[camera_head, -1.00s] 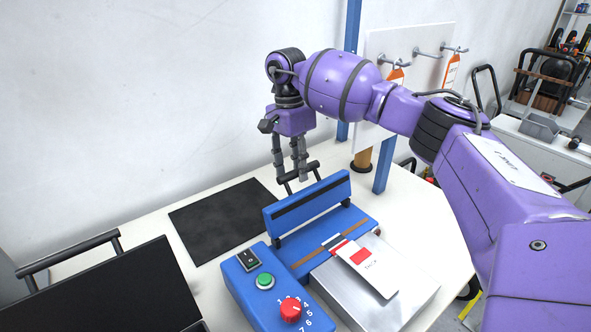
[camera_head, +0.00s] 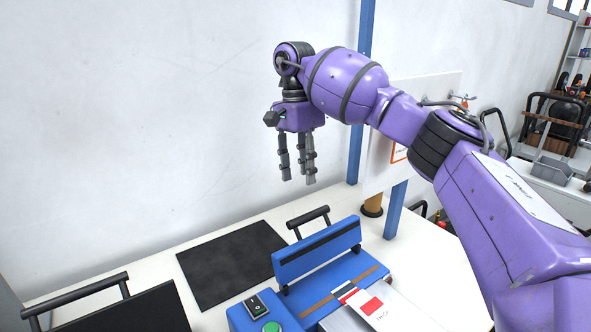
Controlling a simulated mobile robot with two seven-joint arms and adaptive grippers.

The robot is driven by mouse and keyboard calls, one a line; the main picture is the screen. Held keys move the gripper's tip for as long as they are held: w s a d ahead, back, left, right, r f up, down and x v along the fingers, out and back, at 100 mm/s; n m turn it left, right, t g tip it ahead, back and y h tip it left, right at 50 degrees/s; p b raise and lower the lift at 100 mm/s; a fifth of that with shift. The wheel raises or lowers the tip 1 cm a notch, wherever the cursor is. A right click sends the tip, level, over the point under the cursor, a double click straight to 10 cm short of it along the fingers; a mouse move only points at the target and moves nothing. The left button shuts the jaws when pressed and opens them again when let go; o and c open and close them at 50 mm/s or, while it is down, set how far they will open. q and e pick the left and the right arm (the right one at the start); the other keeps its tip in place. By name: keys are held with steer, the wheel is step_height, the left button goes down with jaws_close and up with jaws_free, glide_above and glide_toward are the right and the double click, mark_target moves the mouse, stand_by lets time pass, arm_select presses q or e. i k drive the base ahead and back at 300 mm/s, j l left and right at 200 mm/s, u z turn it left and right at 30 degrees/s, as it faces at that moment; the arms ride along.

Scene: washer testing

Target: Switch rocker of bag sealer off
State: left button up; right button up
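The blue bag sealer (camera_head: 337,273) stands on the white table with its sealing bar raised and its black handle (camera_head: 308,218) pointing up behind it. Its black rocker switch (camera_head: 257,306) is on the control box at the bottom, beside a green button (camera_head: 271,327). Which way the rocker is tipped is too small to tell. A white and red bag or packet (camera_head: 374,308) lies on the sealer's front. My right gripper (camera_head: 299,179) hangs fingers down above and behind the sealer, touching nothing. Its fingers are a little apart and empty. My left gripper is not in view.
A black mat (camera_head: 231,262) lies on the table left of the sealer. A black tray-like object with a handle (camera_head: 78,295) is at the lower left. A blue post (camera_head: 395,209) and a pegboard (camera_head: 440,95) stand behind the table at the right.

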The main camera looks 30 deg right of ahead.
mark_target(257, 308)
steer(key=k, duration=1.5)
